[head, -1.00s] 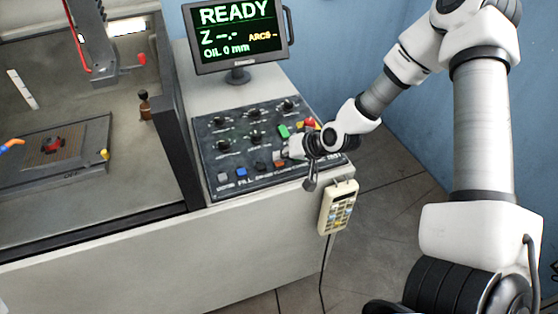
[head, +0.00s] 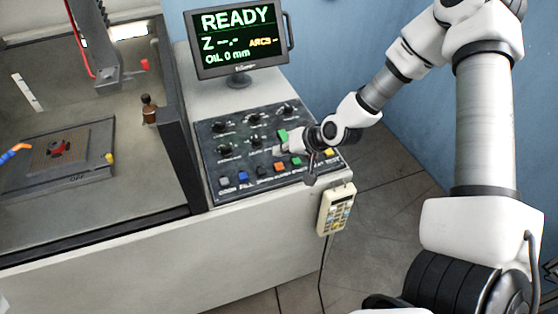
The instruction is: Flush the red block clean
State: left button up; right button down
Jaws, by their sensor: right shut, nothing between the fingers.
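The red block (head: 58,148) sits on a brownish patch of a dark plate (head: 95,135) in the tank at the left; a small dark spot shows on its top. A nozzle with a blue body and an orange tip (head: 14,153) points at it from the left. The control panel (head: 212,165) carries black knobs and a row of coloured buttons, among them an orange button (head: 281,167) and a blue one (head: 243,176). My right gripper (head: 282,151) is shut and empty, just above the orange button and apart from it. My left gripper is not in view.
The monitor (head: 238,45) reads READY, Z without a value and OIL 0 mm. A beige handset (head: 334,208) hangs on the cabinet's front. A brown bottle (head: 149,108) stands by the tank's dark post (head: 178,150). The machine head (head: 98,55) hangs above the tank.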

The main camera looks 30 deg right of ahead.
notch_tip(320, 180, up, 3)
jog(key=shift+f+p, duration=0.1)
jog(key=shift+p, duration=0.85)
